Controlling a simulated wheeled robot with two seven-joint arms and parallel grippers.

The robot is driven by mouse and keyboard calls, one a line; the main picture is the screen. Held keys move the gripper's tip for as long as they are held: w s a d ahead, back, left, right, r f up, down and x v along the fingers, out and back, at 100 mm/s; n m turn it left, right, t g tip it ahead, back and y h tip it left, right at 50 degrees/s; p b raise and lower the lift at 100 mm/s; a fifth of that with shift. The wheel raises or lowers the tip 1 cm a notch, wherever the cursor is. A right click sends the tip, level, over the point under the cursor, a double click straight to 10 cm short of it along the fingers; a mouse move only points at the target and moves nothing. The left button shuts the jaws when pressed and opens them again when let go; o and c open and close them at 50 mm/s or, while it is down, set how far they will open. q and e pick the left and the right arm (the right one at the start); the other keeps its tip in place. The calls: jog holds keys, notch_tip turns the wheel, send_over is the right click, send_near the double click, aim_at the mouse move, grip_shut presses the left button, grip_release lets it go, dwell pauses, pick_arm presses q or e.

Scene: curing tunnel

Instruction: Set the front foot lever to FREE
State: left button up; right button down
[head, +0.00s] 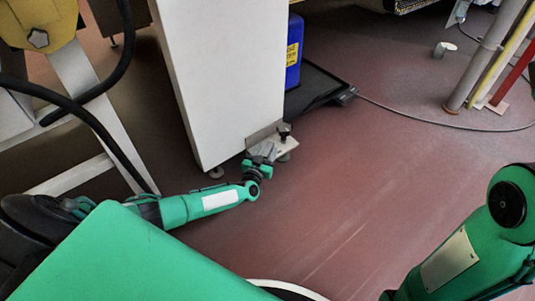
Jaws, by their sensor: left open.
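My left arm reaches low across the floor, and my left gripper (264,152) is at the foot of the white cabinet or column (212,75). The gripper is open. Just beyond it, a small pale metal foot plate (287,145) sticks out from the cabinet's bottom corner, with a black knob-like part (285,129) on top. This looks like the front foot lever, partly hidden by the gripper. The jaws are beside or touching it; I cannot tell which. No FREE marking is readable. My right arm shows at the lower right, but its gripper is out of view.
A blue container (294,52) with a yellow label stands behind the cabinet on a black tray (318,88). A black hose (100,125) hangs at left. The reddish floor at centre right is clear.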

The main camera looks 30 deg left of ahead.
pick_arm(q)
jog(key=shift+w+a+b, duration=0.1)
jog(key=shift+w+b, duration=0.2)
jog(key=shift+w, duration=0.5)
jog(key=c, duration=1)
